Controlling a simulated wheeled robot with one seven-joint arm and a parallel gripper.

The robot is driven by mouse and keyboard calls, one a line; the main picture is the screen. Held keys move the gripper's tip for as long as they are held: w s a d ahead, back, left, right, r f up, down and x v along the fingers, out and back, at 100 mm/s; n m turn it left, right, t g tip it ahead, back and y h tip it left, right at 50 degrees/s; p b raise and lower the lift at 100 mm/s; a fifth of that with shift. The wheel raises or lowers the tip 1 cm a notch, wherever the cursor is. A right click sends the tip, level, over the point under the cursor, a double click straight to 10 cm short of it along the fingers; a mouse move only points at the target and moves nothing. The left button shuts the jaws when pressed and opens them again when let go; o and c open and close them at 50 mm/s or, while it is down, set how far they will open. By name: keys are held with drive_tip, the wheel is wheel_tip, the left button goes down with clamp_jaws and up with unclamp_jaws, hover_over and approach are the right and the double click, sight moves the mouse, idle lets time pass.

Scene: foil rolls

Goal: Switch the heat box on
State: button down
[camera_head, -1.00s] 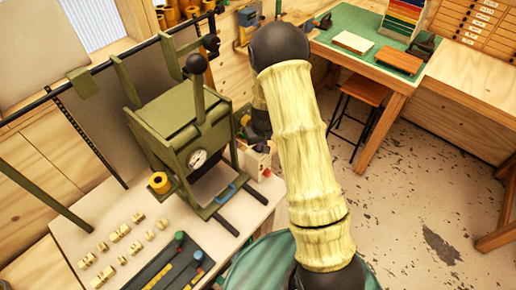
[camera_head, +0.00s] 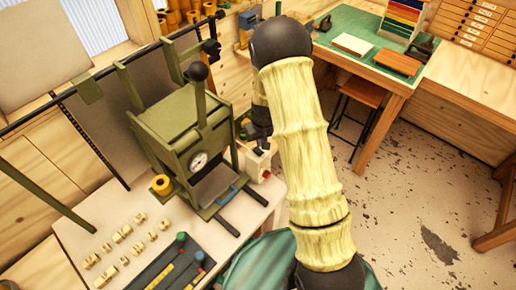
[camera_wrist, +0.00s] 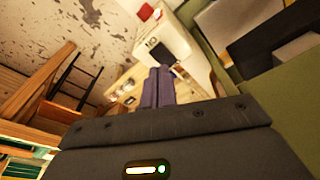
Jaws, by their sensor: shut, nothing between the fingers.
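The heat box is a small cream box (camera_head: 256,165) on the bench, just right of the green press, partly hidden by my arm in the head view. In the wrist view its cream face (camera_wrist: 182,42) shows a red round part (camera_wrist: 146,12) and a dark switch-like patch (camera_wrist: 160,53). My gripper (camera_wrist: 160,72) is shut and empty, its fingertips pointing at the box close to the dark patch. I cannot tell whether they touch it. In the head view the gripper is mostly hidden behind my arm, near the box.
The green press (camera_head: 185,125) with a dial and lever stands close left of the box. An orange roll (camera_head: 162,184), brass pieces (camera_head: 122,234) and a dark tool tray (camera_head: 172,264) lie on the bench (camera_head: 88,212). A stool (camera_head: 366,88) stands beyond my arm.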

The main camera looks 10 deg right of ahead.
sight(261, 154)
drive_tip(key=shift+r+p, duration=0.9)
drive_tip(key=shift+r, duration=0.75)
drive_tip(key=s+r+b, duration=0.3)
drive_tip(key=s+r, duration=0.1)
drive_tip(key=s, duration=0.6)
drive_tip(key=s+r+m+b, duration=0.1)
drive_tip(key=s+r+b, duration=0.3)
drive_tip(key=s, duration=0.7)
drive_tip(key=shift+r+t+b, duration=0.3)
drive_tip(key=shift+r+t, duration=0.1)
drive_tip(key=shift+r, duration=0.25)
drive_tip(key=shift+a, duration=0.1)
